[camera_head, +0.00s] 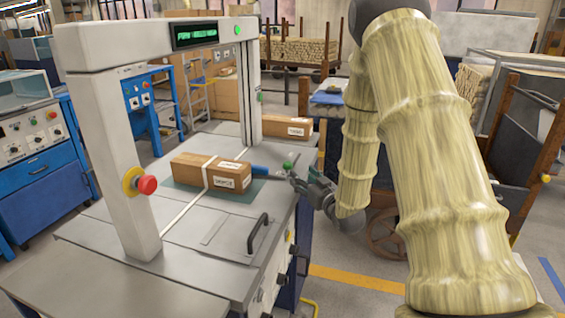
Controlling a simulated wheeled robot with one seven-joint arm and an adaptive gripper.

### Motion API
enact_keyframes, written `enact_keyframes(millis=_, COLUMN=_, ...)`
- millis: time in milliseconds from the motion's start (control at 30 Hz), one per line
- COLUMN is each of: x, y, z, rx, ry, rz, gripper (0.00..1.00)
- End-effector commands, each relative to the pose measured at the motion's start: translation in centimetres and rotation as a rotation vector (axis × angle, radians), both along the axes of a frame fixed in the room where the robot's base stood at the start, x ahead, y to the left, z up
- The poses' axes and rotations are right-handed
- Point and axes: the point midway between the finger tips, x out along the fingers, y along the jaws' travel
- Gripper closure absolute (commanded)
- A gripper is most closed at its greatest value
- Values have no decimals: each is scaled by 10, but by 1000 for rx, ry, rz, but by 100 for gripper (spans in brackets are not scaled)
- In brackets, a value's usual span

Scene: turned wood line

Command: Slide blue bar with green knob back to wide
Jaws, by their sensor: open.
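The blue bar (259,170) lies on the machine's table at the right end of a cardboard box. Its green knob (288,165) is at its right end, near the table's right edge. My gripper (294,180) reaches in from the right and is open, with its fingers just below and beside the green knob in the picture. I cannot tell whether a finger touches the knob. No mark reading "wide" can be made out.
A second box (288,128) stands behind. A red button (146,185) and a black handle (258,232) stick out nearby. The front tabletop is mostly clear.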

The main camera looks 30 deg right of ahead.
Motion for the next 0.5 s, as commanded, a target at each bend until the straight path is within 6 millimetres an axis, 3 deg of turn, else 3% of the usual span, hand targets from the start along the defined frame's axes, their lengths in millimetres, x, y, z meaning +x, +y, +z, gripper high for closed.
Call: enact_keyframes(millis=500, x=80, y=1, z=-1, rx=0, ry=1, rz=9, gripper=49)
